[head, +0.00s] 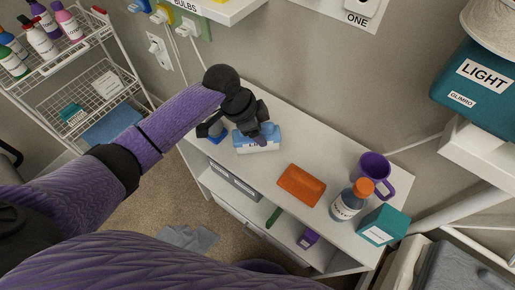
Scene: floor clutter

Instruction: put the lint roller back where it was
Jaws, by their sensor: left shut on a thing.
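My left gripper (251,127) is over the back left part of the white cabinet top (325,154). It is shut on a small, dark thing with a purple end (262,141), which I take to be the lint roller; the gripper hides most of it. This end shows in front of a blue and white box (258,146); I cannot tell whether they touch. A blue thing (217,134) lies just left of the box, partly behind the gripper. My right gripper is not in view.
A wire cart (106,86) is at left. A grey cloth (188,238) lies on the floor.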

